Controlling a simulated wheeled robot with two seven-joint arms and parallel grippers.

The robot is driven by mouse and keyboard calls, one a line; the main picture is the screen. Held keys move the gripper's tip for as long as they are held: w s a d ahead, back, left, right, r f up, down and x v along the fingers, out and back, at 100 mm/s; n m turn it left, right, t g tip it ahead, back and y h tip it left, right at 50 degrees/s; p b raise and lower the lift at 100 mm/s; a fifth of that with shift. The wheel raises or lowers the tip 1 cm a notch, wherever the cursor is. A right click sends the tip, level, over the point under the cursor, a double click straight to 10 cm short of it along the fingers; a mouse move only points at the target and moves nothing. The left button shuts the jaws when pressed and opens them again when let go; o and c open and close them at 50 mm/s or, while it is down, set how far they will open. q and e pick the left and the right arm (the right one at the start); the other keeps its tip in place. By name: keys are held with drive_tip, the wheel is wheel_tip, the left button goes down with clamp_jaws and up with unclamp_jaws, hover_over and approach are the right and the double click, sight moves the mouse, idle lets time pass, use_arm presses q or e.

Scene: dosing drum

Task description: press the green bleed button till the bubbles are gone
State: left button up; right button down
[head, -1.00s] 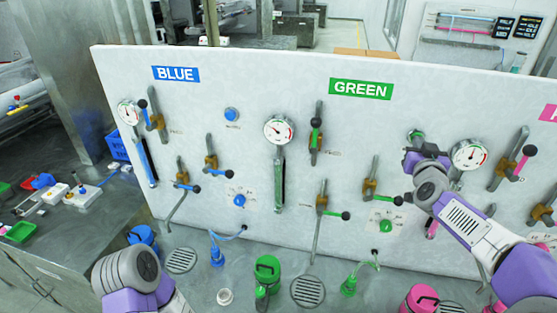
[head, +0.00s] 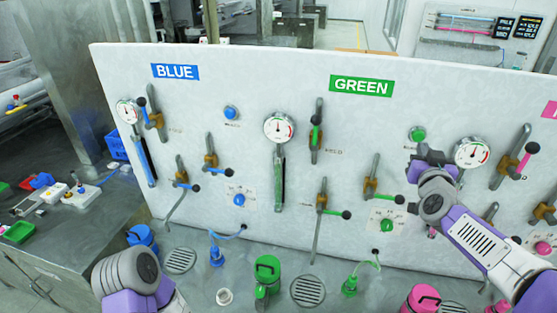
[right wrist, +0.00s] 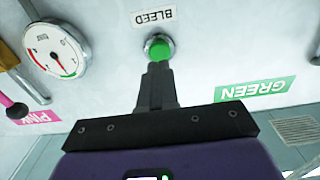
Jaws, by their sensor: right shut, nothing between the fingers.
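The round green bleed button (head: 417,134) sits on the white panel right of the GREEN sign; in the right wrist view it (right wrist: 159,47) is below the BLEED label. My right gripper (head: 421,163) is just below the button in the head view. In the right wrist view its shut, empty fingers (right wrist: 158,68) point at the button, their tips overlapping its lower edge; I cannot tell whether they touch it. The green sight tube (head: 280,182) hangs under its gauge (head: 279,128); bubbles are too small to make out. My left gripper is out of view.
Valve levers stand out around the button, including a green-section lever (head: 371,188) to its lower left. A gauge (head: 472,153) is to its right. A green dial (head: 387,226) is below. Bottles and drains line the bench under the panel.

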drive_tip(key=v, duration=0.5)
drive_tip(key=shift+s, duration=0.25)
